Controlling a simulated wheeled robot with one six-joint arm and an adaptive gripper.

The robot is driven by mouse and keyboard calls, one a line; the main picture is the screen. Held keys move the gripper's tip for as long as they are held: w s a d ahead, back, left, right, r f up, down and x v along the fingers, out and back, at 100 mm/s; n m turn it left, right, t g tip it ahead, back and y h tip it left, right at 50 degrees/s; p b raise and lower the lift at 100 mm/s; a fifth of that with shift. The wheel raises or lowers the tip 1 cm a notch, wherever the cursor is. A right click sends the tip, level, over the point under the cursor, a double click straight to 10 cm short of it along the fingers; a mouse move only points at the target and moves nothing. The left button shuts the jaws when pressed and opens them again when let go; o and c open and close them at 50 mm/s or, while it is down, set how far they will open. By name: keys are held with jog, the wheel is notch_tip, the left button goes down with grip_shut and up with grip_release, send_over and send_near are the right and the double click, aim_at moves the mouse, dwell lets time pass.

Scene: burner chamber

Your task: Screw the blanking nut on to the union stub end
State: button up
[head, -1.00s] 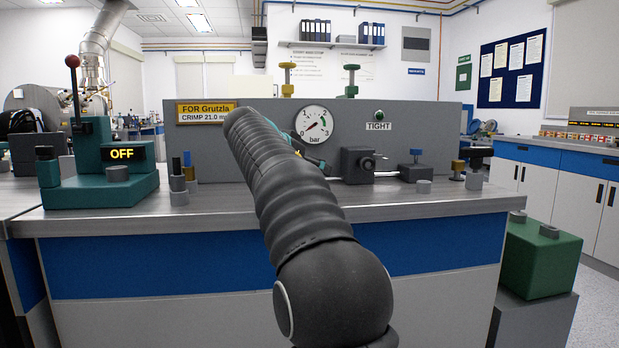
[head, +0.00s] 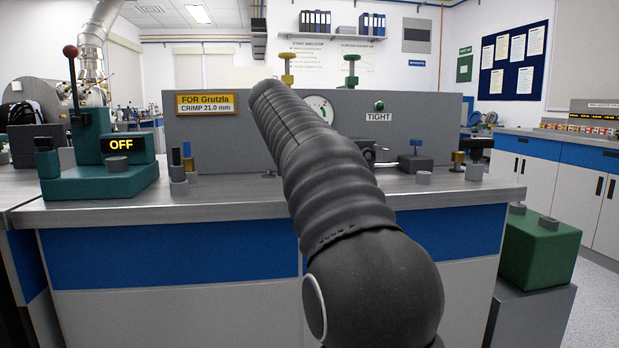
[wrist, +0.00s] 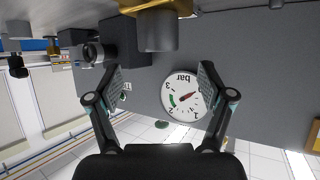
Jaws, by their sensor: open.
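The dark union block (wrist: 122,42) with a round stub end (wrist: 92,52) shows at the upper left of the upside-down wrist view. In the head view my arm covers most of this block (head: 366,152). A brass piece with a grey cylindrical part (wrist: 158,32) is close at the top edge of the wrist view; I cannot tell whether it is the blanking nut. My gripper (wrist: 162,76) is open, with nothing between its fingertips. The grey cylinder lies beyond the gap in the picture. My gripper is hidden behind my arm in the head view.
A grey panel carries a pressure gauge (wrist: 183,95) and a TIGHT lamp (head: 379,106). A teal machine reading OFF (head: 121,146) stands left on the bench. A blue-topped valve (head: 416,160) and a brass piece on a post (head: 458,161) stand right.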

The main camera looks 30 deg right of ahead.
jog(key=n+t+y, duration=0.1)
jog(key=n+t+y+p, duration=0.1)
jog(key=n, duration=0.1)
jog(key=shift+r+y+p, duration=0.25)
jog(key=shift+y+p, duration=0.05)
jog(key=shift+y, duration=0.1)
jog(key=shift+n+t+y+p, duration=0.6)
jog(key=shift+n+y+p, duration=0.4)
jog(key=shift+n, duration=0.2)
jog(key=shift+f+n+y, duration=0.3)
jog(key=shift+n+y, duration=0.6)
jog(key=shift+y, duration=0.1)
jog(key=shift+r+n+t+y, duration=0.1)
jog(key=shift+n+t+y, duration=0.2)
jog(key=shift+n+y, duration=0.25)
jog(key=shift+b, duration=0.3)
